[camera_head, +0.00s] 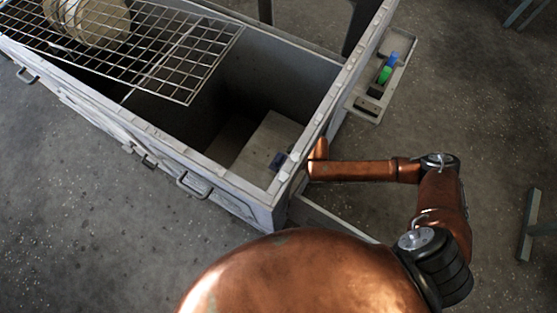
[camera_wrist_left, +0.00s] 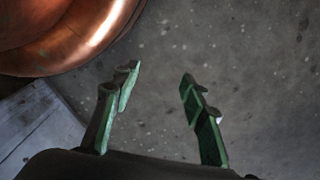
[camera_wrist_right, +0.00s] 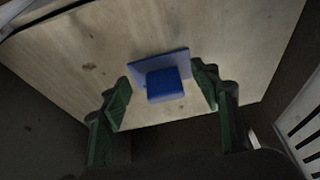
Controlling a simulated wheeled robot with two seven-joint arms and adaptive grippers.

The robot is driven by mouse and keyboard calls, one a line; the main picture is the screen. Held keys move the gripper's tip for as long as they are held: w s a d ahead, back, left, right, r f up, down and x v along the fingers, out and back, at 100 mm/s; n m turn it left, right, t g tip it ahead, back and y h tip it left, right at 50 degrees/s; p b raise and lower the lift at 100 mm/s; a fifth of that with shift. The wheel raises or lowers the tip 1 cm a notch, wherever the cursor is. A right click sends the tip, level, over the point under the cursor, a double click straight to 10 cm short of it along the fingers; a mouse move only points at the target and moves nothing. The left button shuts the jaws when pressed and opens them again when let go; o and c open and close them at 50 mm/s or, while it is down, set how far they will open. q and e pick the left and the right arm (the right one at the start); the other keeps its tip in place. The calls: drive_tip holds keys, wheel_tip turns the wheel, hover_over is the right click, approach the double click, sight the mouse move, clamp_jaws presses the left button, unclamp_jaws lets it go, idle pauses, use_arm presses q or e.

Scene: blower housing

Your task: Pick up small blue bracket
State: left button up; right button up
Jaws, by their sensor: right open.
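The small blue bracket (camera_wrist_right: 165,88), a flat plate with a raised block, lies on a pale wooden board (camera_wrist_right: 75,65) in the right wrist view. In the head view it shows small and dark blue (camera_head: 278,160) on the board inside the grey housing. My right gripper (camera_wrist_right: 161,78) is open, with one green finger on each side of the bracket and gaps visible between. In the head view the right gripper is hidden at the housing's near right corner. My left gripper (camera_wrist_left: 158,76) is open and empty above the concrete floor in the left wrist view.
The housing's grey wall (camera_head: 325,115) rises between my right arm and the board. A wire grid (camera_head: 150,50) with a round beige part (camera_head: 95,20) covers the housing's left. A side tray (camera_head: 368,108) holds a blue piece (camera_head: 394,58) and a green piece (camera_head: 385,75).

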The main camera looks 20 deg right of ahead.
sight(280, 159)
drive_tip(key=shift+w+a+f+b, duration=0.2)
drive_tip(key=shift+w+a+b, duration=0.25)
drive_tip(key=shift+w+a, duration=0.55)
drive_tip(key=shift+w+f+b, duration=0.3)
drive_tip(key=shift+f+b, duration=0.1)
drive_tip(key=shift+b, duration=0.1)
use_arm(q)
wheel_tip(280, 159, up, 7)
drive_tip(key=w+d, duration=0.1)
drive_tip(key=shift+w+d, duration=0.2)
drive_tip(key=shift+w, duration=0.1)
use_arm(e)
drive_tip(key=shift+c, duration=0.7)
drive_tip(key=c, duration=1.2)
use_arm(q)
drive_tip(key=shift+w, duration=0.1)
use_arm(e)
drive_tip(key=shift+r, duration=0.1)
